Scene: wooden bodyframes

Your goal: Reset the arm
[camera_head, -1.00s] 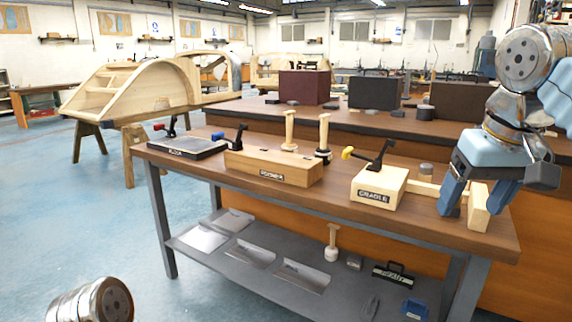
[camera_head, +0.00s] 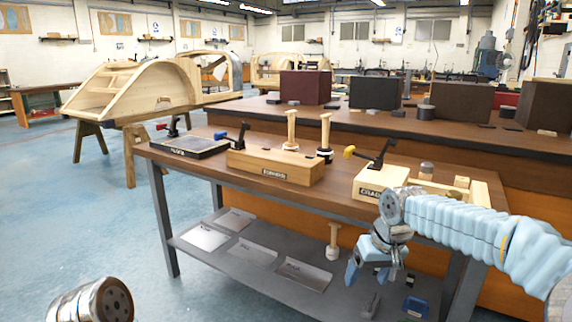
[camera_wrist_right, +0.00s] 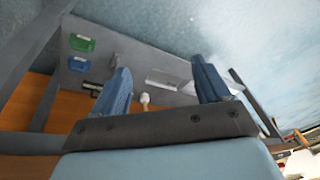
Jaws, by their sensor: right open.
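My right gripper (camera_head: 373,276) is open and empty in the head view. It hangs pointing down in front of the workbench, over the view of the lower shelf. In the right wrist view its two blue fingers (camera_wrist_right: 163,88) stand apart with nothing between them. My right arm comes in from the right and covers part of the bench's right end. At bottom left only a round metal part of my left arm shows; the left gripper is out of view.
The workbench (camera_head: 215,167) holds a black-topped fixture (camera_head: 190,146), a wooden block fixture (camera_head: 275,166), and the cradle block (camera_head: 380,181) with a yellow-handled clamp. Open blue floor (camera_head: 90,215) lies to the left.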

